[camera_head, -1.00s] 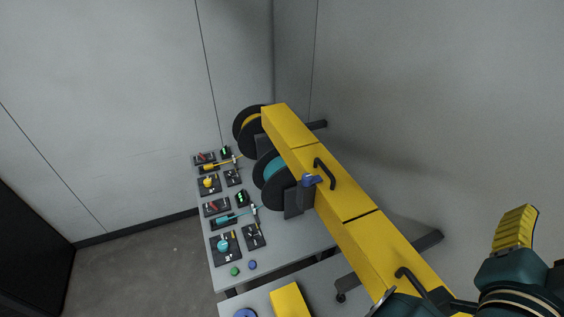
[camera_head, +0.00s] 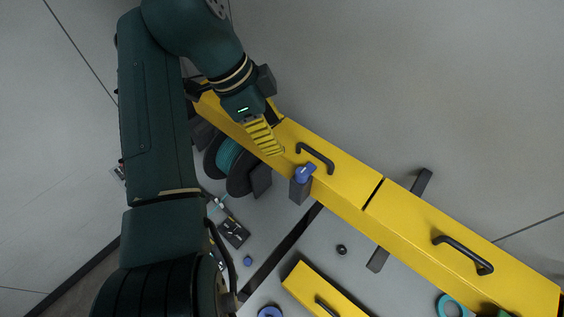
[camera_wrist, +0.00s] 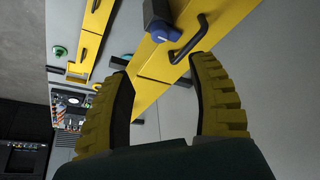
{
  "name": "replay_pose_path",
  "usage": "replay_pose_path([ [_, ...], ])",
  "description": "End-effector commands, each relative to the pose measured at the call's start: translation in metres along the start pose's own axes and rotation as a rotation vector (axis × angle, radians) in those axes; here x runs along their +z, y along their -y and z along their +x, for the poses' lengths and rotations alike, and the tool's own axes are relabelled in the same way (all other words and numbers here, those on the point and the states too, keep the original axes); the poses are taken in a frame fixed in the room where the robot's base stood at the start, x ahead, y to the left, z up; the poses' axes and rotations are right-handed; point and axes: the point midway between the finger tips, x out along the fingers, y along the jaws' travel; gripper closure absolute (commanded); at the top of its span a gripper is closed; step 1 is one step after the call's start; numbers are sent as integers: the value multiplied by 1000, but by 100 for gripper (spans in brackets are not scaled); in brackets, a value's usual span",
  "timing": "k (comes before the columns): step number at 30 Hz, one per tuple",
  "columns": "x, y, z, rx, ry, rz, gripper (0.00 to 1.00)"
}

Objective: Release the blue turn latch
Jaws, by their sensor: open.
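The blue turn latch (camera_head: 304,173) sits on the front edge of the long yellow cover (camera_head: 345,184), above a dark grey block (camera_head: 299,190). It also shows in the wrist view (camera_wrist: 163,32), partly overlapped by its dark mount. My gripper (camera_head: 273,148) is above the cover, up and left of the latch in the head view, and apart from it. In the wrist view my gripper (camera_wrist: 161,60) has its yellow ribbed fingers spread wide with nothing between them. The latch lies just beyond the gap between the fingertips.
A black handle (camera_head: 316,156) stands on the cover close to the latch, and another handle (camera_head: 462,256) is farther right. A teal cable reel (camera_head: 230,157) stands left of the latch. A separate yellow cover (camera_head: 320,293) lies below.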

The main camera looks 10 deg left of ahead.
Motion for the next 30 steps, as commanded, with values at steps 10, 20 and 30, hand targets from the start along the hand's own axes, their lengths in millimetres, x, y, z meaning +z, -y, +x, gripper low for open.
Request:
replay_pose_path([
  [10, 1, 0, 74, 2, 1, -3, 41],
  [20, 1, 0, 139, -1, 1, -2, 41],
  [30, 0, 1, 160, -2, 2, -4, 41],
])
